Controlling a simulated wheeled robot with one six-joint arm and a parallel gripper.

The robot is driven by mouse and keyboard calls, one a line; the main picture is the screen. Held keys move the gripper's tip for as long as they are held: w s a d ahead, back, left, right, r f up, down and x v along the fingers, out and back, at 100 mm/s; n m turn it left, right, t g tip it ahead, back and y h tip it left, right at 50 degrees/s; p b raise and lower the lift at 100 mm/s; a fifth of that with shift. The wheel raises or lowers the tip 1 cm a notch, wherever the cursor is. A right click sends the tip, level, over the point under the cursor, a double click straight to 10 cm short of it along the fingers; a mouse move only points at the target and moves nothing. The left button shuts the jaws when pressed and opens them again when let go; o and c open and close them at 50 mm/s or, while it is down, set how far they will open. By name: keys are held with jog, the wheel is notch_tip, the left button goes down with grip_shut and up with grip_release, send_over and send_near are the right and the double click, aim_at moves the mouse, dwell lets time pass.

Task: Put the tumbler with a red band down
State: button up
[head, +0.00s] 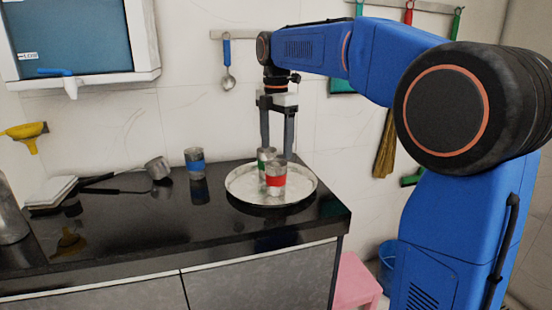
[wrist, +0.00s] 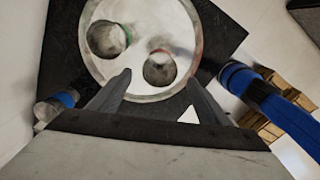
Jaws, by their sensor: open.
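The tumbler with a red band (head: 276,181) stands upright on a round metal tray (head: 237,189) on the dark counter. A tumbler with a green band (head: 264,157) stands on the same tray, partly hidden behind it in the head view. My gripper (head: 277,153) is open, pointing down over the tray, with nothing held. In the wrist view, my open fingers (wrist: 160,77) point toward the red-banded tumbler (wrist: 160,68), whose mouth shows between and just beyond the tips. The green-banded tumbler (wrist: 107,39) is to its upper left there.
A tumbler with a blue band (head: 195,163) stands on the counter left of the tray. A grey cup-like vessel (head: 158,168), dark utensils and a white stack (head: 53,191) lie farther left. The front counter is clear. A spoon (head: 228,77) hangs on the wall.

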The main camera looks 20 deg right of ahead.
jog(key=shift+r, duration=2.7)
jog(key=s+d+f+m+t, duration=0.2)
jog(key=s+d+f+m, duration=0.1)
jog(key=s+f+m, duration=0.8)
jog(key=s+d+f+m+t, duration=0.2)
jog(key=s+f+m, duration=0.9)
jog(key=s, duration=1.1)
notch_tip(320, 180, down, 4)
jog(key=shift+d+f+t, duration=0.15)
jog(key=shift+d+t, duration=0.25)
jog(key=shift+d, duration=0.6)
